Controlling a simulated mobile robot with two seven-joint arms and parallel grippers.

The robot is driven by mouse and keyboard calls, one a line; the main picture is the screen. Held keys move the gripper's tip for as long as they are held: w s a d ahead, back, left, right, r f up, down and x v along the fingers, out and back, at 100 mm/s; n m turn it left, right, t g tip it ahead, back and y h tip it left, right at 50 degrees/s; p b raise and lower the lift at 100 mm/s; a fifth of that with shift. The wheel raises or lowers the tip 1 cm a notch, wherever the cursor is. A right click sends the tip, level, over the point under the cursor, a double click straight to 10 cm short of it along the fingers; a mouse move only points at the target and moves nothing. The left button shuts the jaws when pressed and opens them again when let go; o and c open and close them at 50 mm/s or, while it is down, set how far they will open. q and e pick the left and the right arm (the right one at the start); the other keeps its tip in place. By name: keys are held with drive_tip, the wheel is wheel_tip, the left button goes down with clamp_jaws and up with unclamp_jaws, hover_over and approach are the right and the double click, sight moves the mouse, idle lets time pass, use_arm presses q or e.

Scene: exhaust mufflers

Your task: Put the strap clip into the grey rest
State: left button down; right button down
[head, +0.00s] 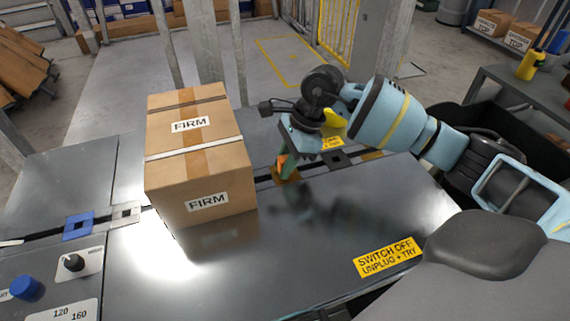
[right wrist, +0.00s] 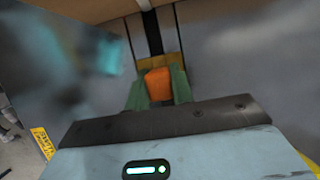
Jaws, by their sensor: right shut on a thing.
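My right gripper (head: 284,168) reaches down to the table just right of the carton, and its green fingers are shut on an orange strap clip (right wrist: 158,84). In the right wrist view the clip sits between both fingers, in front of a yellow-orange rest (right wrist: 172,64). That rest also shows under the fingertips in the head view (head: 291,178). I cannot tell whether the clip touches it. A light grey square rest (head: 126,214) lies left of the carton, along the dark slot. My left gripper is not in view.
A taped carton marked FIRM (head: 200,165) stands on the table close left of my right gripper. A blue square rest (head: 78,226) and a dark square piece (head: 337,160) lie along the slot. A control panel with a blue knob (head: 27,288) is at lower left. The front tabletop is clear.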

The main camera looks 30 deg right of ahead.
sight(281, 158)
drive_tip(key=shift+r, duration=0.1)
drive_tip(key=shift+r, duration=0.55)
wheel_tip(281, 158, up, 2)
drive_tip(key=shift+r+p, duration=0.15)
drive_tip(key=shift+p, duration=0.15)
drive_tip(key=s+a, duration=0.2)
drive_tip(key=s, duration=0.2)
drive_tip(key=s+a+r, duration=0.1)
drive_tip(key=s+a, duration=0.2)
drive_tip(key=s, duration=0.1)
drive_tip(key=s+a+p, duration=0.1)
drive_tip(key=s+a, duration=0.1)
drive_tip(key=s, duration=0.2)
drive_tip(key=shift+a+r, duration=0.15)
drive_tip(key=shift+s+a, duration=0.5)
drive_tip(key=shift+s, duration=0.35)
drive_tip(key=shift+r, duration=0.1)
